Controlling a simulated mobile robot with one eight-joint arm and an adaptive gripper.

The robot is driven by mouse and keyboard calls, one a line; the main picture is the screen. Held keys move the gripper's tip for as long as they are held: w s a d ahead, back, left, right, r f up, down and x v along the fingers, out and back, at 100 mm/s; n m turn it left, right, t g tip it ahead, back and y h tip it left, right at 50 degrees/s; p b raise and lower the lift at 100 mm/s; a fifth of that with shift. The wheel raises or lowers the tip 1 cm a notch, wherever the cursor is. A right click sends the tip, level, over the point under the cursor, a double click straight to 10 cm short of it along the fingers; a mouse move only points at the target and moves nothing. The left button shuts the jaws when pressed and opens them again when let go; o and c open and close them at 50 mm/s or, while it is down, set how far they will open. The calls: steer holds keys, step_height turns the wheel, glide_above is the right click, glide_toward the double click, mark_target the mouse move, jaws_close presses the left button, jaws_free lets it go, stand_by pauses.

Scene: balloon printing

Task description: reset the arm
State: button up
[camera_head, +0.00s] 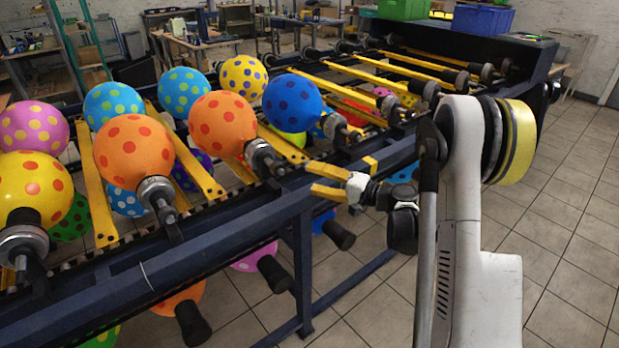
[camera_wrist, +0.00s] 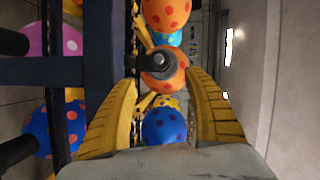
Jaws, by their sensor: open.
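My gripper (camera_head: 335,181) is in the middle of the head view, with yellow fingers spread apart and nothing between them. It is beside the front rail of the balloon rack, to the right of an orange balloon with red dots (camera_head: 223,123). In the wrist view, the yellow fingers of my gripper (camera_wrist: 165,92) frame an orange balloon on a dark holder (camera_wrist: 158,62). A blue dotted balloon (camera_wrist: 165,127) shows lower between them. The fingers look apart from the balloons, though the exact gap is hard to judge.
The dark blue rack (camera_head: 205,237) carries several dotted balloons on holders along its left part. Its right part has bare yellow bars (camera_head: 420,66). A green crate (camera_head: 404,8) and a blue crate (camera_head: 483,19) stand on the far end. The tiled floor (camera_head: 570,220) at right is clear.

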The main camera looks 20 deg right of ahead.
steer(key=s+a+r+n+g+h, duration=0.35)
steer(key=s+a+r+g, duration=0.2)
steer(key=s+a, duration=0.45)
steer(key=s+d+n+h, duration=0.1)
steer(key=s+n+h, duration=0.3)
steer(key=s, duration=1.8)
steer(key=h, duration=0.3)
steer(key=shift+s+d, duration=0.2)
steer(key=shift+d, duration=0.15)
steer(key=shift+w+g+h, duration=0.1)
steer(key=shift+g+h, duration=0.15)
